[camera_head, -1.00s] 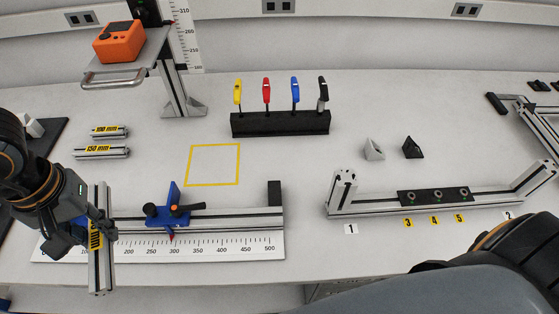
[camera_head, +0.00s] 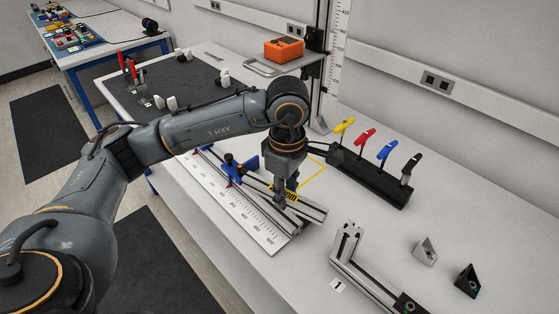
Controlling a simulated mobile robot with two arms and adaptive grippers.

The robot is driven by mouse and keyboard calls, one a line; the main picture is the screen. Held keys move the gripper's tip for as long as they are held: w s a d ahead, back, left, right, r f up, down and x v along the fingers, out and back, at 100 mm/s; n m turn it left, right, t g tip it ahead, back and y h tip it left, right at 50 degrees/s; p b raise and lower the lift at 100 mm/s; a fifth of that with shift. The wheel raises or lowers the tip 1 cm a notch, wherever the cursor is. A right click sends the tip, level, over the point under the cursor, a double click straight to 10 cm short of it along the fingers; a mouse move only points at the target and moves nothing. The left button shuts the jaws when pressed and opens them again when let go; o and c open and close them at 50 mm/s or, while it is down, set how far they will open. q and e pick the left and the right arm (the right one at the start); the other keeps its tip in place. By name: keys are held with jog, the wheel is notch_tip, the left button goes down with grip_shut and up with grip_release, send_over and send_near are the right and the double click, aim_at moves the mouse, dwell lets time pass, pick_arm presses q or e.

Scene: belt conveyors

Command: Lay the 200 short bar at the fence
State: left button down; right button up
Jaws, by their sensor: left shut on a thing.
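My left gripper (camera_head: 281,196) is shut on a silver slotted bar (camera_head: 314,211) with a yellow label; its number is too small to read. The bar lies along the far side of the fence rail (camera_head: 262,208), close to it. I cannot tell whether it touches the rail or the table. A blue stop (camera_head: 238,169) sits on the rail, to the left of the gripper. The white ruler (camera_head: 232,205) runs along the rail's near side. My wrist hides part of the bar. My right gripper is out of view.
A yellow outlined square (camera_head: 317,176) is partly hidden behind my wrist. A black rack (camera_head: 368,180) with coloured-handled tools stands behind. A framed fixture (camera_head: 352,262) and two small wedges (camera_head: 426,250) are at the right. An orange device (camera_head: 284,48) sits on a raised shelf.

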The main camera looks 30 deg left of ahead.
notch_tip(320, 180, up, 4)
jog(key=p, duration=0.4)
pick_arm(q)
jog(key=w+a+f+n+b, duration=0.1)
jog(key=w+a+f+n, duration=0.1)
jog(key=n, duration=0.9)
jog(key=w+a+f+n+b, duration=0.1)
jog(key=w+a+f+n, duration=0.2)
jog(key=n, duration=0.8)
jog(key=w+a+f+n+b, duration=0.1)
jog(key=w+a+f+n, duration=0.2)
jog(key=n, duration=0.8)
jog(key=shift+w+a+f+b, duration=0.15)
jog(key=shift+w+f, duration=0.45)
jog(key=shift+w, duration=0.3)
jog(key=shift+w+a+f+b, duration=0.15)
jog(key=shift+w+f, duration=0.4)
jog(key=shift+w, duration=0.35)
jog(key=shift+d+f, duration=0.1)
jog(key=shift+f, duration=0.35)
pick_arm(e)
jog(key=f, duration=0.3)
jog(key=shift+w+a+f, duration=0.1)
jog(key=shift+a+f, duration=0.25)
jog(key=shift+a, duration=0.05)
pick_arm(q)
jog(key=shift+f+b, duration=0.15)
jog(key=shift+b, duration=0.2)
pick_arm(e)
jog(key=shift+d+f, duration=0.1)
